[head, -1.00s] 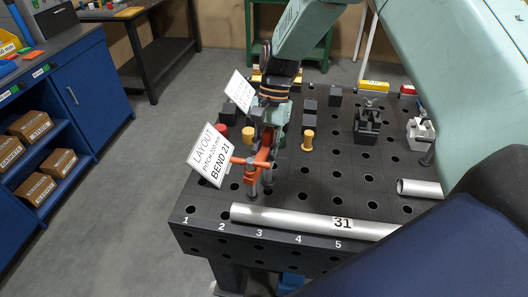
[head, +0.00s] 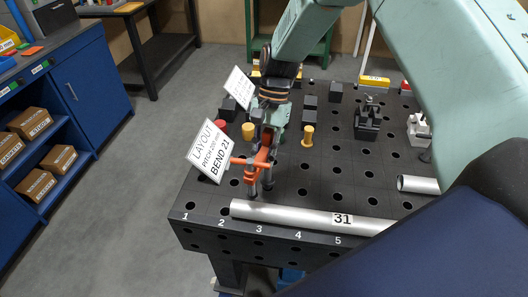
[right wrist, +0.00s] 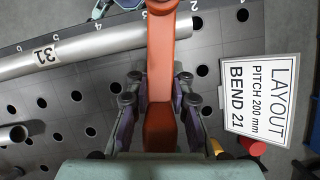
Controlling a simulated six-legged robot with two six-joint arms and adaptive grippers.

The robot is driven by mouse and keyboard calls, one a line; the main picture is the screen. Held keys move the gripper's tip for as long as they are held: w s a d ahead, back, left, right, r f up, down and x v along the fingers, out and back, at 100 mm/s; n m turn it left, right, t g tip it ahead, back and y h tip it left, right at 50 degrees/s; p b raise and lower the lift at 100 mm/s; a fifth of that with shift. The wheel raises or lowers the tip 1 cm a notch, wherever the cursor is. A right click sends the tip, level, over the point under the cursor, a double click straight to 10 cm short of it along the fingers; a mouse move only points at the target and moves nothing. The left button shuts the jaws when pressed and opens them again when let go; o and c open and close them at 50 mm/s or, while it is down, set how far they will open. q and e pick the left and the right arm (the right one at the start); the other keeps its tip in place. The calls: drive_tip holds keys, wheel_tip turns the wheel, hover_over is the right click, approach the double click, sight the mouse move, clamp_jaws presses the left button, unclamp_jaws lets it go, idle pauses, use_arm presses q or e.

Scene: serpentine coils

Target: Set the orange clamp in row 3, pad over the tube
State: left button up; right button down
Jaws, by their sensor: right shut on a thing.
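The orange clamp (head: 262,160) is upright above the dark perforated table (head: 310,190), behind the tube near the line of number 3. My right gripper (head: 264,135) is shut on it. In the right wrist view the gripper (right wrist: 158,105) has the clamp's dark orange body between its fingers, and the orange arm (right wrist: 172,45) reaches across the tube's end area. The silver tube (head: 300,219), marked 31, lies along the front edge, also in the right wrist view (right wrist: 100,42). Whether the pad touches the tube cannot be told. My left gripper is not in view.
A layout sign (head: 208,151) stands just left of the clamp. A yellow-orange peg (head: 308,136), dark blocks (head: 309,107) and a dark fixture (head: 367,120) stand farther back. A short tube piece (head: 417,185) lies at the right. The table between the clamp and that piece is clear.

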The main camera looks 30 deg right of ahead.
drive_tip(key=shift+w+a+f, duration=0.1)
drive_tip(key=shift+f, duration=0.6)
drive_tip(key=shift+f, duration=0.2)
drive_tip(key=shift+f+b, duration=0.4)
drive_tip(key=shift+f, duration=0.2)
idle(0.3)
drive_tip(key=c, duration=1.1)
unclamp_jaws()
drive_tip(key=v, duration=1.2)
